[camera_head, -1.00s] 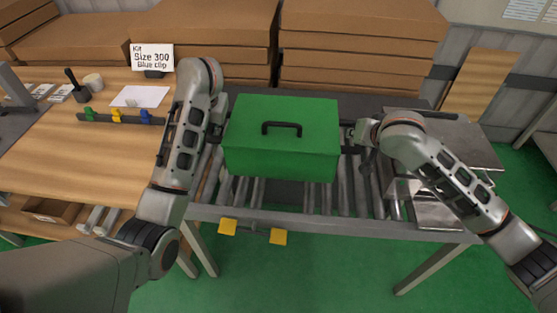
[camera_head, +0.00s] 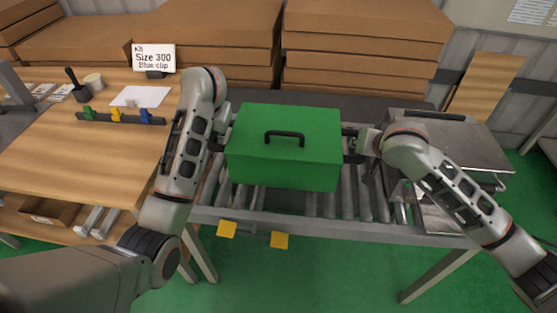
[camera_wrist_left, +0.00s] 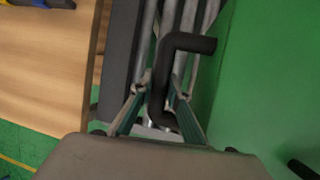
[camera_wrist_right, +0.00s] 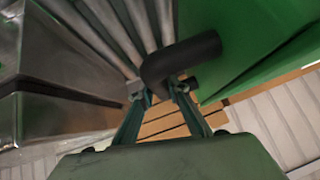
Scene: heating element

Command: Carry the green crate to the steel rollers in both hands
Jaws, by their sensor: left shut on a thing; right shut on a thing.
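The green crate (camera_head: 284,160) is closed, with a black handle on its lid, and is held level between my two arms over the steel rollers (camera_head: 258,196). Whether its underside touches the rollers cannot be told. My left gripper (camera_wrist_left: 162,92) is shut on the crate's black left side handle (camera_wrist_left: 184,44). My right gripper (camera_wrist_right: 160,92) is shut on the black right side handle (camera_wrist_right: 182,58). Both side handles are partly hidden in the head view. The crate's green side also fills the right of the left wrist view (camera_wrist_left: 262,80).
Flat cardboard boxes (camera_head: 365,50) are stacked behind. A steel box (camera_head: 455,140) stands right of the rollers.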

